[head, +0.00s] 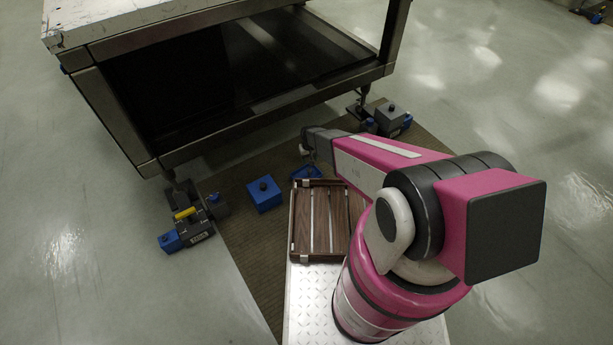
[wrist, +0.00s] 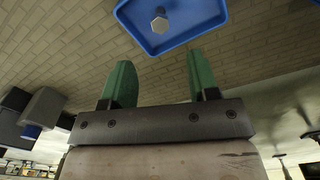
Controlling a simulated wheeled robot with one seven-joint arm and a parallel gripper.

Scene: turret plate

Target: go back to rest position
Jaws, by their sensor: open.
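My gripper (wrist: 158,80) shows in the wrist view with its two green fingers spread apart and nothing between them. A blue tray (wrist: 189,38) with a grey hex bolt (wrist: 160,20) in it lies beyond the fingertips, apart from them. In the head view my arm reaches out over the mat toward the table, and its far end is beside the blue tray (head: 312,173). The fingers cannot be made out in the head view, and the arm hides part of the floor there.
A heavy table (head: 130,39) stands ahead with a dark lower shelf. A blue block (head: 264,196) with a black knob sits on the brown mat (head: 240,236). Clamp-like units (head: 187,234) stand by the table feet. A wooden slatted tray (head: 301,222) lies on my base. Open floor lies right.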

